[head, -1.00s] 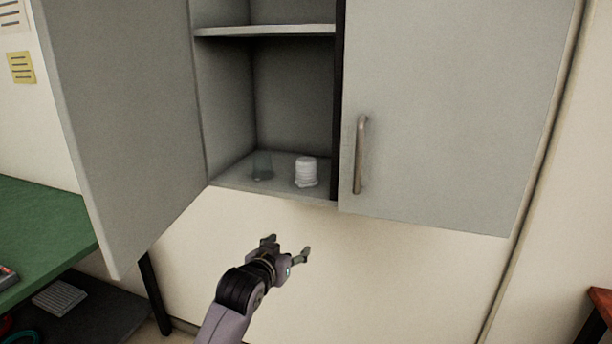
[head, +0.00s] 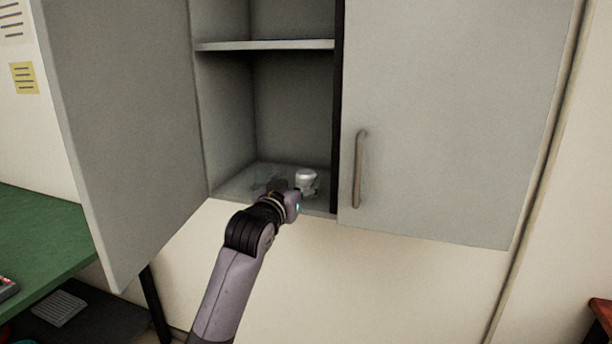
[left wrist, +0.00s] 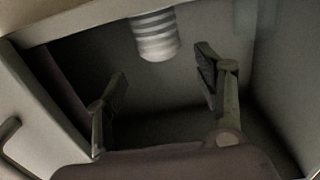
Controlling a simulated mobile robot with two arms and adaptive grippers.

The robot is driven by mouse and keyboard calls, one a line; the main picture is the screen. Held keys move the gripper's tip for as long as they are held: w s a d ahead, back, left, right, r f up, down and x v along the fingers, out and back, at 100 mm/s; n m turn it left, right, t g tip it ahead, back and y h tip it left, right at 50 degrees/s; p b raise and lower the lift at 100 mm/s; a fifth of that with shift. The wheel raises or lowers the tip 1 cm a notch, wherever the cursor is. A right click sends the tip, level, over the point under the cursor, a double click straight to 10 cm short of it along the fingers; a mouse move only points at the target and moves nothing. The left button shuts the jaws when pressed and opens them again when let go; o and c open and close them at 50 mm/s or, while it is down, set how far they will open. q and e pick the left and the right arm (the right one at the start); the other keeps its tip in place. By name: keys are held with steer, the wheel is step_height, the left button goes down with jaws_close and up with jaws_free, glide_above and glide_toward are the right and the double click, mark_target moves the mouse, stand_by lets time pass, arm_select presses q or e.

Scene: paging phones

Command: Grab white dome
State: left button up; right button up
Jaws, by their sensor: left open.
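The white dome (head: 306,176), a white ribbed piece with a rounded top, stands upright on the floor of the open cabinet. My left gripper (head: 284,189) is at the cabinet's front edge, just in front of the dome, and hides part of its lower side. In the left wrist view, which looks upside down, the dome (left wrist: 155,36) shows beyond the spread fingertips of the open left gripper (left wrist: 160,82). It lies roughly in line with the gap, and nothing is between the fingers. My right gripper is not in view.
A clear glass-like object (head: 262,172) stands left of the dome, partly hidden by my gripper. The left door (head: 125,130) is swung open; the right door (head: 445,120) is shut. A shelf (head: 265,45) lies above. A green table (head: 40,235) is at left.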

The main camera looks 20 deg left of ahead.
mark_target(302, 179)
arm_select(q)
steer(key=shift+w, duration=0.65)
steer(key=w, duration=0.1)
steer(key=w+p, duration=0.2)
steer(key=w, duration=0.1)
steer(key=shift+f, duration=0.3)
steer(key=shift+w+f, duration=0.1)
steer(key=shift+w, duration=0.55)
steer(key=shift+c, duration=0.6)
steer(key=c, duration=1.1)
